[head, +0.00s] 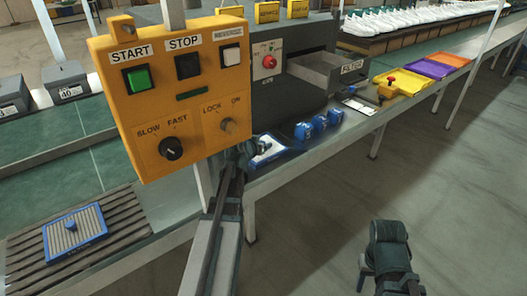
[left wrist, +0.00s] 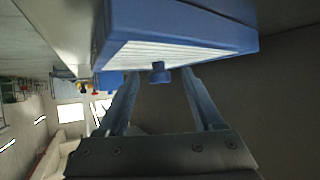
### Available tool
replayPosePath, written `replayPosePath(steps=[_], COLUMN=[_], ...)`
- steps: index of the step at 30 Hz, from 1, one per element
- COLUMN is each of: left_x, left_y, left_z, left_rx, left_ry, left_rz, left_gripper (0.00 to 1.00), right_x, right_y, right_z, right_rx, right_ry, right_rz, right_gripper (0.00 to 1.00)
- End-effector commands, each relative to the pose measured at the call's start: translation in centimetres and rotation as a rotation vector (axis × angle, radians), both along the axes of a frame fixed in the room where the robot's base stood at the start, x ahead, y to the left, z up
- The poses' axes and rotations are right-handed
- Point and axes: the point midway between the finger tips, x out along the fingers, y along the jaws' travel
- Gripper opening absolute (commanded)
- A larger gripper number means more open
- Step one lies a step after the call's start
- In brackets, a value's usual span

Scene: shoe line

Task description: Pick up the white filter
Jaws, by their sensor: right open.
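The white filter (head: 265,150) has a blue frame and lies on the line's near edge, beside the control panel, in the head view. In the left wrist view the filter (left wrist: 175,50) fills the top, with white pleats and a small blue knob. My left gripper (head: 246,148) is right at it, partly hidden by the orange panel in the head view. In the left wrist view its fingers (left wrist: 162,90) stand apart on either side of the knob; contact is unclear. My right gripper (head: 372,278) is open and empty, low at the bottom right over the floor.
A grey filter in a blue frame (head: 75,231) lies on a slatted rack (head: 25,262) at left. The orange control panel (head: 165,95) stands close by my left arm. Several blue items (head: 319,123) and yellow, purple and orange trays line the belt. Floor at right is clear.

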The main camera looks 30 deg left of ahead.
Motion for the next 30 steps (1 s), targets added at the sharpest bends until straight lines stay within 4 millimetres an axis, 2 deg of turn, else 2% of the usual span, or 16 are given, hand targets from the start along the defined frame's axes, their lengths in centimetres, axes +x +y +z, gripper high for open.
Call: replayPosePath(steps=[1,11,30], left_x=[-0.01,0.0,0.08], left_y=[-0.01,-0.03,-0.16], left_z=[0.03,0.03,0.46], left_rx=[0.0,0.0,0.001], left_ry=[0.0,0.0,0.0], left_rz=[0.0,0.0,0.0], left_gripper=[0.61,0.01,0.0], right_x=[0.0,0.0,0.0], right_y=[0.0,0.0,0.0], right_z=[0.02,0.02,0.45], right_rx=[0.0,0.0,0.0], right_ry=[0.0,0.0,0.0], right_rz=[0.0,0.0,0.0], right_gripper=[0.5,0.5,0.5])
